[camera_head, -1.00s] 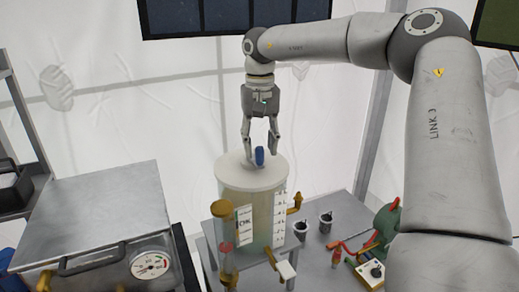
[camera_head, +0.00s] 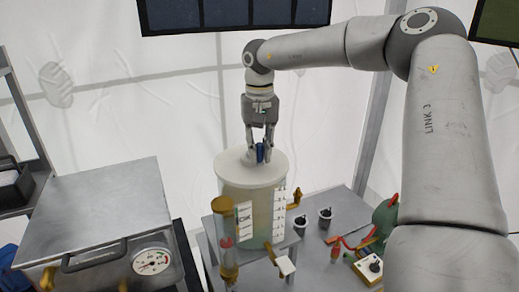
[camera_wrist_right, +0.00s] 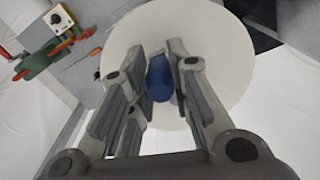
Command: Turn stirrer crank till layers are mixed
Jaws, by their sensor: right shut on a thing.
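The stirrer tank (camera_head: 252,208) is a clear cylinder with a marked scale, holding pale contents, under a white round lid (camera_head: 270,172). Whether its contents show separate layers cannot be made out. The blue crank knob (camera_head: 261,153) stands on top of the lid. My right gripper (camera_head: 258,157) points down over the lid and is shut on the blue knob. In the right wrist view the blue knob (camera_wrist_right: 159,78) sits between the fingers (camera_wrist_right: 160,85) above the white lid (camera_wrist_right: 212,42). My left gripper is not in view.
A clear tube with brass ends (camera_head: 227,245) stands just left of the tank. Two small dark cups (camera_head: 325,218) and a box with a dial (camera_head: 372,267) are to the right. A metal chest with a gauge (camera_head: 152,262) is at left.

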